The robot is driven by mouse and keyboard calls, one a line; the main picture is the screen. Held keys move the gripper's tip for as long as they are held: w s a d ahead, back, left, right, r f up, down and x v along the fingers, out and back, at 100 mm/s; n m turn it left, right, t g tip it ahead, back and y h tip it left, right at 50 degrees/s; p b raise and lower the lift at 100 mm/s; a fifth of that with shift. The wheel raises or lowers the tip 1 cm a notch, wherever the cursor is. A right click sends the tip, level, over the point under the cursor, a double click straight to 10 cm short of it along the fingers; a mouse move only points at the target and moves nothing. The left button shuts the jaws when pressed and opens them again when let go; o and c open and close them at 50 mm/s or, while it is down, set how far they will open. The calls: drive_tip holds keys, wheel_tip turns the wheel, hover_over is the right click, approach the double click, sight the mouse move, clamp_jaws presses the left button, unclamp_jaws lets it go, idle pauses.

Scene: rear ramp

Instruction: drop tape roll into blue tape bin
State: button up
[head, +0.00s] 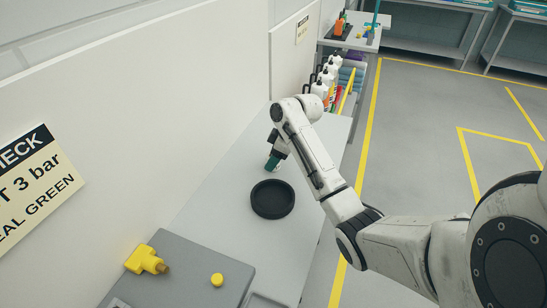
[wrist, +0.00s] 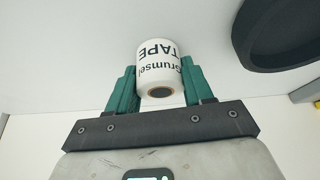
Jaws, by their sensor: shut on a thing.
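The tape roll (wrist: 161,68) is white with black lettering that includes "TAPE" and has a dark, brown-ringed core. In the wrist view it sits between the two green fingers of my gripper (wrist: 160,82), which is shut on it. In the head view my gripper (head: 273,162) points down over the light grey bench (head: 220,197), just beyond the black round dish. The roll is hard to make out there. I cannot make out a blue tape bin in either view.
The black round dish (head: 272,199) lies on the bench and shows in the wrist view (wrist: 285,32). A yellow fitting (head: 146,260) and yellow cap (head: 217,280) sit on a grey surface in front. Bottles (head: 325,82) stand beyond my arm. A white wall runs along the left.

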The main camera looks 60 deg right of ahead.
drive_tip(key=o, duration=1.1)
